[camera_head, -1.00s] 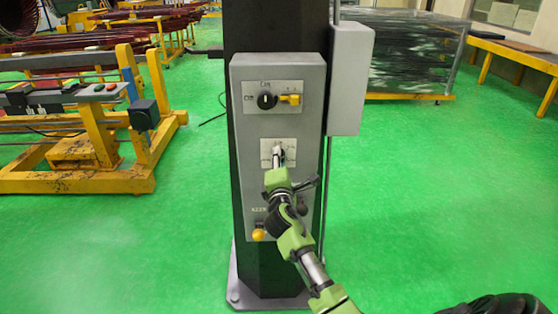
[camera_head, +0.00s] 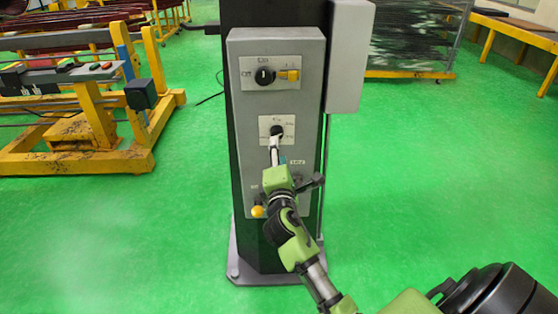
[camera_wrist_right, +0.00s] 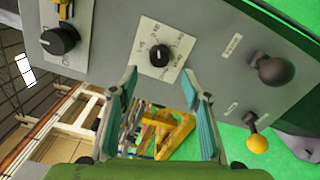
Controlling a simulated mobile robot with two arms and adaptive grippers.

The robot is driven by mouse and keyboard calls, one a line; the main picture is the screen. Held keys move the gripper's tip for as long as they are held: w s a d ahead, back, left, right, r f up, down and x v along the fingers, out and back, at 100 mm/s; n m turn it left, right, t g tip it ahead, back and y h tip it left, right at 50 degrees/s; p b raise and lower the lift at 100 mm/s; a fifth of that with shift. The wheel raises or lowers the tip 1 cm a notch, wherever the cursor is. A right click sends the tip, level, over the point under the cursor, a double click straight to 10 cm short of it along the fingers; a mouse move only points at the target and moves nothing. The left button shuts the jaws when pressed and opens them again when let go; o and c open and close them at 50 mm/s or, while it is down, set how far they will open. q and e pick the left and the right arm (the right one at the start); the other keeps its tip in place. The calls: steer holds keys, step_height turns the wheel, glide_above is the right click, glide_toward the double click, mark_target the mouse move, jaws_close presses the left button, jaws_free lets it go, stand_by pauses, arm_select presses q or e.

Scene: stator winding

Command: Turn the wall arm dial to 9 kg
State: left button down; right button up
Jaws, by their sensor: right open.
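The dial is a small black round knob (camera_head: 277,131) on a white square plate in the middle of the grey panel. In the right wrist view the dial (camera_wrist_right: 160,55) shows whole, with printed marks around it that are too small to read. My right gripper (camera_head: 274,157) is just below and in front of the dial in the head view. In the right wrist view my right gripper (camera_wrist_right: 165,88) is open, its teal-padded fingers apart and nothing between them. The fingertips look clear of the dial. My left gripper is out of view.
The grey panel (camera_head: 306,120) is on a dark column. Below are a yellow knob (camera_head: 258,211) and a black ball knob (camera_wrist_right: 273,71). A grey box (camera_head: 349,55) juts out right.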

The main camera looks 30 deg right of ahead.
steer(key=shift+v, duration=1.7)
